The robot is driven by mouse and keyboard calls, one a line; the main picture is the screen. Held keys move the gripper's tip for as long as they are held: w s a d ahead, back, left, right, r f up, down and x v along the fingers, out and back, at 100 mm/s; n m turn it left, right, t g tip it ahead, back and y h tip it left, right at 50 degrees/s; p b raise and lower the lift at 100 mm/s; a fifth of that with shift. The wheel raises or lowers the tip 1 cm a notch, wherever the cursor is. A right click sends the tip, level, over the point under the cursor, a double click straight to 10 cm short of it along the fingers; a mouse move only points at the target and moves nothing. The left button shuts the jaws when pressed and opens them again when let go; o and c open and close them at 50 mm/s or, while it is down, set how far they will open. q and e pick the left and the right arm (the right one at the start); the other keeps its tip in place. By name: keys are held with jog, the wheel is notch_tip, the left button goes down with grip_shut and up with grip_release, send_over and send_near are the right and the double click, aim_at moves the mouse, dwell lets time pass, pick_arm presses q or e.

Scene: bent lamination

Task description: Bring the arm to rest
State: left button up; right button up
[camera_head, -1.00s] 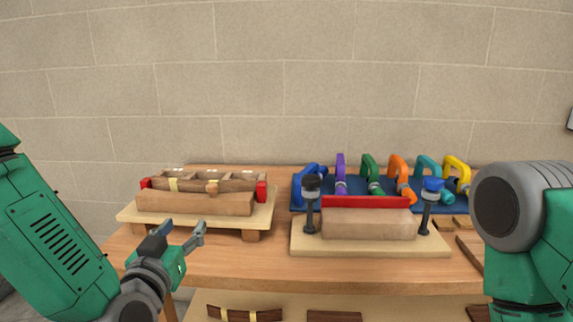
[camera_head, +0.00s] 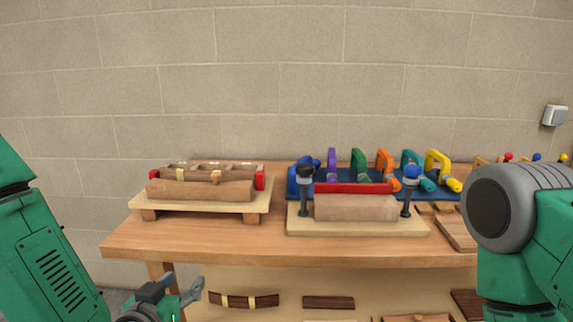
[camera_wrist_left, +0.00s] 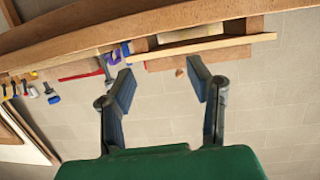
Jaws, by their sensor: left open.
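My left gripper (camera_head: 172,294) is at the lower left of the head view, in front of the workbench (camera_head: 200,239) and below the level of its top. Its fingers are apart with nothing between them. In the left wrist view the two fingers (camera_wrist_left: 161,84) also stand apart and empty, with the bench edge (camera_wrist_left: 150,30) beyond them. My right arm shows as a large green and grey part at the right of the head view; its gripper is out of the picture.
The left fixture (camera_head: 245,207) holds wood strips between red ends. The right fixture (camera_head: 350,230) has a wood block, a red strip and two dark clamps. Several coloured clamps stand on a blue mat (camera_head: 337,194) behind. Wood pieces (camera_head: 250,301) lie on the lower shelf.

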pick_arm(q)
jog(key=s+a+f+g, duration=0.3)
jog(key=s+f+g, duration=0.5)
jog(key=s+f, duration=0.8)
jog(key=s+a+f+g+y, duration=0.1)
jog(key=s+a+f+g, duration=0.1)
jog(key=s, duration=0.5)
jog(key=s+a+f+g, duration=0.3)
jog(key=s+f+g, duration=0.1)
jog(key=s+f, duration=0.3)
jog(key=shift+s+a+n+y, duration=0.25)
jog(key=shift+n+y, duration=0.05)
jog(key=shift+y, duration=0.1)
